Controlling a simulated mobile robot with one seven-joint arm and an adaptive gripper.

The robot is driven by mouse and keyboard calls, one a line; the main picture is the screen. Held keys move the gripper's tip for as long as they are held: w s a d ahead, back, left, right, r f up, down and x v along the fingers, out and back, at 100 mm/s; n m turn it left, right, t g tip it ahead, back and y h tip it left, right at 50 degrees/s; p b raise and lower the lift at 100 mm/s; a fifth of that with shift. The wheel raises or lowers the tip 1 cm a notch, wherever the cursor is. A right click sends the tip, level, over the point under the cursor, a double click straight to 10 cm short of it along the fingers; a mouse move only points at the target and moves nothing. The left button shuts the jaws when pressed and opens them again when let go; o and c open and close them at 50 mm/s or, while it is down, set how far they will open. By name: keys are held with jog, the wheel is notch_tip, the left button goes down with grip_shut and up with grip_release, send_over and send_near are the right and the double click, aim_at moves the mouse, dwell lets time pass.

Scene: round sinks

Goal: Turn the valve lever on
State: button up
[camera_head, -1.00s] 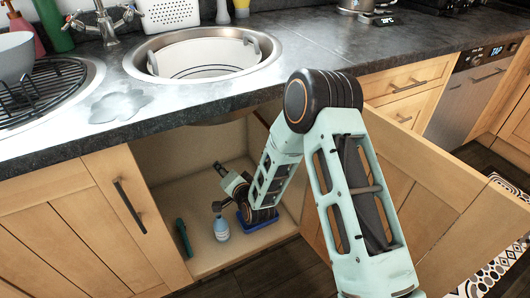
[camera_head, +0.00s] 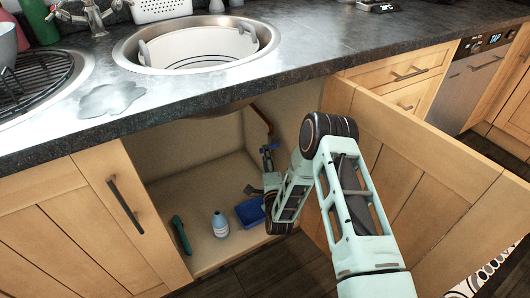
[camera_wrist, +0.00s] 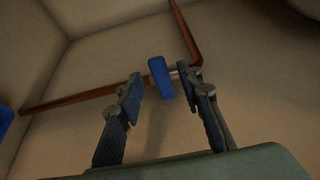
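The valve lever (camera_wrist: 160,77) is a blue handle on a copper pipe (camera_wrist: 90,99) inside the open cabinet under the sink. In the head view, the blue lever (camera_head: 270,147) shows near the pipe (camera_head: 262,119) at the back right of the cabinet. My gripper (camera_wrist: 158,79) is open. In the wrist view its two fingers stand on either side of the lever, with gaps visible, the right one nearer. The lever's lower end reaches between the fingertips. Whether either finger touches it is unclear.
On the cabinet floor are a spray bottle (camera_head: 220,224), a blue tray (camera_head: 250,212) and a green tube-like item (camera_head: 181,235). The open cabinet door (camera_head: 430,180) is to the right of my arm. The sink (camera_head: 196,47) and counter are above.

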jog(key=shift+w+a+b, duration=0.2)
jog(key=shift+w+a, duration=0.05)
jog(key=shift+w, duration=0.75)
jog(key=shift+w+a+b, duration=0.2)
jog(key=shift+w, duration=0.75)
jog(key=shift+c, duration=0.6)
grip_shut()
